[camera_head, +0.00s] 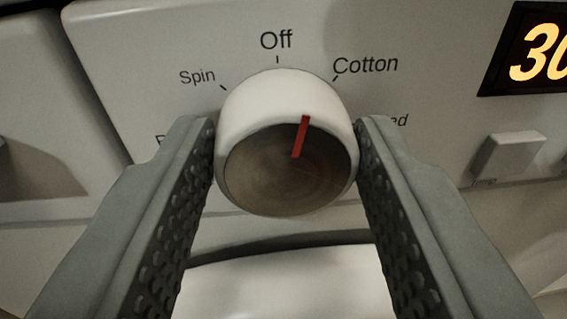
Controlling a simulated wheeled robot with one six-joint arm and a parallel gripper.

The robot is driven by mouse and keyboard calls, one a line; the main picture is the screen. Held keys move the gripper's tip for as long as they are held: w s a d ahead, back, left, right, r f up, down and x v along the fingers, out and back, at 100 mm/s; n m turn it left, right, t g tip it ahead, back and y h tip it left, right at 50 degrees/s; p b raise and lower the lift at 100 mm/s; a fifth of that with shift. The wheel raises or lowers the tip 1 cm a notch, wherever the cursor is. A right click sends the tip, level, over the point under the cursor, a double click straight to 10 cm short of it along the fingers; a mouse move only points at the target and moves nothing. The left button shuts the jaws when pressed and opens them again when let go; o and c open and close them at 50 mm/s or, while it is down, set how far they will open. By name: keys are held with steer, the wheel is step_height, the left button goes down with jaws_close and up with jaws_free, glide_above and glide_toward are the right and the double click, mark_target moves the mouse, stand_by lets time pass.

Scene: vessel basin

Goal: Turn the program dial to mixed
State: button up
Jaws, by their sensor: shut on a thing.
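The program dial (262,100) is a round white knob with a brownish metallic face, in the middle of the camera_head view. Its red pointer mark (300,137) points up and slightly right, between the labels Off (276,40) and Cotton (365,65). My gripper (285,125) is shut on the dial, with one grey finger on its left side and one on its right. The right finger partly covers a label (398,120) of which only the ending "ed" shows. The left finger covers most of another label, left below Spin (197,76).
An orange-lit display (535,60) is at the upper right, cut off by the picture edge. A square light button (507,155) sits right of my right finger. A dark panel gap runs down at the left, with a drawer front (50,110) beyond it.

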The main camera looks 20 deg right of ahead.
steer(key=m, duration=0.7)
steer(key=shift+s+d+y, duration=0.1)
steer(key=shift+d+y, duration=0.05)
steer(key=shift+y, duration=0.15)
steer(key=m, duration=0.3)
steer(key=shift+m, duration=0.3)
steer(key=shift+d+f+m+y, duration=0.15)
steer(key=shift+m+y, duration=0.15)
steer(key=shift+m, duration=1.4)
steer(key=o, duration=1)
steer(key=shift+s, duration=0.1)
steer(key=v, duration=1.7)
steer(key=shift+s+r, duration=0.15)
steer(key=shift+r, duration=0.1)
